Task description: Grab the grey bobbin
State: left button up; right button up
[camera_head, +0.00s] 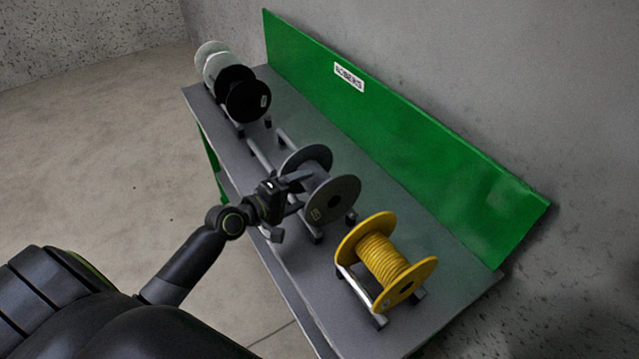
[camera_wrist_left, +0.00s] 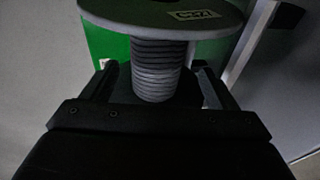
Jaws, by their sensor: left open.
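The grey bobbin (camera_head: 336,198) sits on a small stand on the bench, in the middle of the row. It has two round grey flanges and a wound core between them. In the left wrist view the wound core (camera_wrist_left: 156,68) lies between the fingers of the open left gripper (camera_wrist_left: 155,85), below a labelled flange (camera_wrist_left: 170,18). Whether the fingers touch the core cannot be told. My right gripper is not in view.
A yellow bobbin (camera_head: 382,258) stands on its own stand to the right. Black (camera_head: 247,99) and white (camera_head: 212,58) bobbins stand at the far left end. The grey bench (camera_head: 440,318) has a green back panel (camera_head: 400,130). An empty stand part (camera_head: 262,155) lies left of the grey bobbin.

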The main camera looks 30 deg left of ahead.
aim_at(307, 186)
pick_arm(q)
jog(key=shift+x, duration=2.8)
jog(key=shift+a+r, duration=0.15)
jog(key=shift+r, duration=0.05)
jog(key=c, duration=1.4)
jog(key=shift+r, duration=0.1)
jog(key=shift+c, duration=1)
